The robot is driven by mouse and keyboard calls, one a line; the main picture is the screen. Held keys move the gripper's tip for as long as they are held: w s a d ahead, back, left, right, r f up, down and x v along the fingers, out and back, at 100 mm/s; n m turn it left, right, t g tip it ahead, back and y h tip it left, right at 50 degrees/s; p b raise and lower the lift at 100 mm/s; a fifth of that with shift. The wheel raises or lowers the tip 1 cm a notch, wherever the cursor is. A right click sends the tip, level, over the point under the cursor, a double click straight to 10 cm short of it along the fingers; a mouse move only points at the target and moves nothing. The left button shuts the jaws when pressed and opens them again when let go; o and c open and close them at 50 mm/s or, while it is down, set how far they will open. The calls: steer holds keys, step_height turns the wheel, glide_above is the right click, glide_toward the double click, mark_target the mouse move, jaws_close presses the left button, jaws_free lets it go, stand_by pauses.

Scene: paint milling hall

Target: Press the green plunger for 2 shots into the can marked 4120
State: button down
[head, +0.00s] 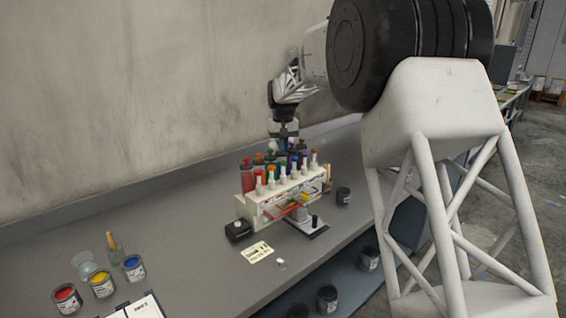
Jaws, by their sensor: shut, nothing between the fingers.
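A pale dispenser rack (250,208) stands on the bench with a front row of white pumps with coloured tops and darker bottles behind. One front-row top, third from the left, looks green (282,166), but it is too small to be sure. My gripper (284,138) points down over the back of the rack, shut and empty. Whether it touches a plunger cannot be told. No can's number is legible, so the can marked 4120 cannot be picked out.
A dark can (343,196) stands right of the rack. A black box (237,231) and a printed card (257,253) lie in front.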

steer(key=shift+r, duration=1.75)
steer(key=s+d+r+m, duration=0.1)
steer(key=s+d+r, duration=0.1)
steer(key=s+d, duration=0.6)
steer(key=s+d+r+t, duration=0.1)
steer(key=s+d+r, duration=0.15)
steer(key=s, duration=0.85)
steer(key=s+d+r+m, duration=0.1)
steer(key=s+d+r, duration=0.1)
steer(key=s+d, duration=0.6)
steer(key=s+d+f, duration=0.2)
steer(key=s+f, duration=0.1)
steer(key=s, duration=0.8)
steer(key=s+d+f+t, duration=0.1)
steer(key=s+f, duration=0.3)
steer(key=s, duration=0.7)
steer(key=s+d+f+m, duration=0.1)
steer(key=s+d+f, duration=0.2)
steer(key=s, duration=0.8)
steer(key=shift+d+f+t, duration=0.2)
steer(key=shift+f+t, duration=0.05)
steer(key=shift+t, duration=0.05)
steer(key=c, duration=1.8)
jaws_free()
steer(key=shift+w, duration=0.1)
